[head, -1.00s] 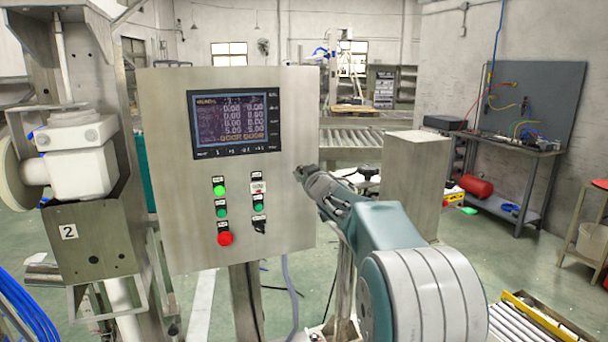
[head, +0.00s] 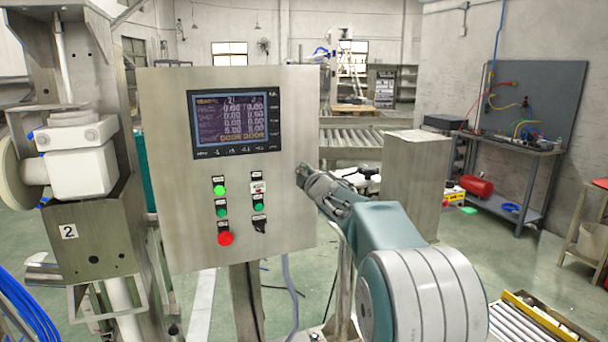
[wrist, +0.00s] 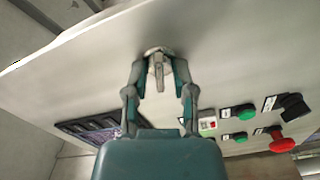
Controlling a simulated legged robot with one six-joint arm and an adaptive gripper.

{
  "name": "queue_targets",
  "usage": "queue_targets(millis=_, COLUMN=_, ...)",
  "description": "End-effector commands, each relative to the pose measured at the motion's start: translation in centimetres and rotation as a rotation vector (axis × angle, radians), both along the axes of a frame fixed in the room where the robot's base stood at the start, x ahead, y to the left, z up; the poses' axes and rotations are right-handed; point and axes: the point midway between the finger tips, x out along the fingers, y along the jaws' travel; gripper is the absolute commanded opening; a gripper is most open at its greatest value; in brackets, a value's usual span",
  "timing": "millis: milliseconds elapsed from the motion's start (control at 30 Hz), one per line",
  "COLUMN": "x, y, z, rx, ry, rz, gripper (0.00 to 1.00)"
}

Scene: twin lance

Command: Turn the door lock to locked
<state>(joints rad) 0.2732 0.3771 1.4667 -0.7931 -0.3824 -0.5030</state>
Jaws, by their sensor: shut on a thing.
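The door lock (wrist: 158,72) shows in the wrist view as a round metal base with a narrow grey handle, set in the flat metal door of the control cabinet (head: 160,225). The handle points down the wrist picture, towards my gripper's palm. My gripper (wrist: 159,75) has one teal-and-grey finger on each side of the handle, close around it. In the head view, my gripper (head: 302,174) is at the cabinet's right edge, right of the buttons. There the lock is hidden by my gripper.
The cabinet door has a lit screen (head: 236,121), green buttons (head: 219,190), a red button (head: 225,239) and a black selector (head: 260,225). A metal box (head: 412,180) stands behind my arm.

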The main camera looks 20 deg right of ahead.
Motion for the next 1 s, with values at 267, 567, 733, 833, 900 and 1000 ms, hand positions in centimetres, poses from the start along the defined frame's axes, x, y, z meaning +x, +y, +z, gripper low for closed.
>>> queue_targets(millis=267, x=0.08, y=0.2, z=-0.47, rx=-0.194, ry=0.007, rz=0.004, gripper=0.0)
queue_targets(millis=567, x=0.09, y=0.21, z=-0.62, rx=-0.304, ry=0.009, rz=0.004, gripper=0.0)
queue_targets(millis=733, x=0.1, y=0.2, z=-0.69, rx=-0.325, ry=0.01, rz=0.005, gripper=0.0)
queue_targets(millis=833, x=0.1, y=0.2, z=-0.73, rx=-0.328, ry=0.011, rz=0.004, gripper=0.0)
queue_targets(millis=900, x=0.1, y=0.19, z=-0.76, rx=-0.328, ry=0.012, rz=0.004, gripper=0.0)
queue_targets(millis=1000, x=0.1, y=0.19, z=-0.79, rx=-0.327, ry=0.012, rz=0.004, gripper=0.0)
